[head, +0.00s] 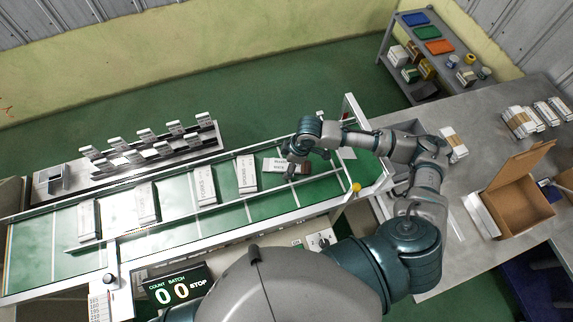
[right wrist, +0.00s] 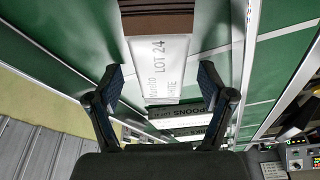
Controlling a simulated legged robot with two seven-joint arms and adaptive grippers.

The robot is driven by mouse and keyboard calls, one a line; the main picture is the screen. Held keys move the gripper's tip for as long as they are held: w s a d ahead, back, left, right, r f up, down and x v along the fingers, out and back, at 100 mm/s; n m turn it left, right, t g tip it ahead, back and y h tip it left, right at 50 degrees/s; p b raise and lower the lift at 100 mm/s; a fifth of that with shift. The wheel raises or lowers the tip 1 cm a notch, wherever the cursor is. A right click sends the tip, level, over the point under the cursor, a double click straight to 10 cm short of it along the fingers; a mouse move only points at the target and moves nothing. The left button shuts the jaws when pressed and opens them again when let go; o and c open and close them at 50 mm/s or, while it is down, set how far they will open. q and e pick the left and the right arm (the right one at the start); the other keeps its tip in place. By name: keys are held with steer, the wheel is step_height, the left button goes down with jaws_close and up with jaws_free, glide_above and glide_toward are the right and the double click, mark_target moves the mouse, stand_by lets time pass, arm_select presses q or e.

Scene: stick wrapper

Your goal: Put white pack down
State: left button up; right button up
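A white pack (head: 272,165) lies on the green conveyor belt (head: 222,215) near its right end, turned crosswise to the packs beside it. In the right wrist view the white pack (right wrist: 160,80) shows printed text reading "LOT 24", with brown sticks at its far end. My right gripper (head: 293,169) is over this pack. In the right wrist view its fingers (right wrist: 160,72) are spread on either side of the pack with visible gaps, so it is open. The arm partly covers the pack in the head view. My left gripper is not in view.
A rack (head: 150,150) with packs runs behind the belt. An open cardboard box (head: 518,205) and stick bundles (head: 518,122) are on the grey table at right. A shelf (head: 435,60) stands behind.

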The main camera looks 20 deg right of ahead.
steer(key=shift+d, duration=0.1)
steer(key=c, duration=0.9)
step_height(320, 180, up, 10)
steer(key=w+f+m, duration=0.1)
steer(key=m, duration=0.2)
steer(key=w+d+f+m+t+h+b, duration=0.1)
steer(key=w+m, duration=0.1)
steer(key=m, duration=0.1)
steer(key=w+f+m+b, duration=0.1)
steer(key=m, duration=0.2)
steer(key=shift+w+d+h, duration=0.3)
steer(key=shift+h, duration=0.1)
steer(key=m, duration=0.1)
steer(key=w+m, duration=0.1)
steer(key=shift+d+f+m+t+h+b, duration=0.1)
steer(key=shift+d+m+t+h+b, duration=0.1)
steer(key=shift+m+t+h+b, duration=0.15)
steer(key=shift+w+m, duration=0.25)
steer(key=shift+m, duration=0.3)
steer(key=shift+d, duration=0.1)
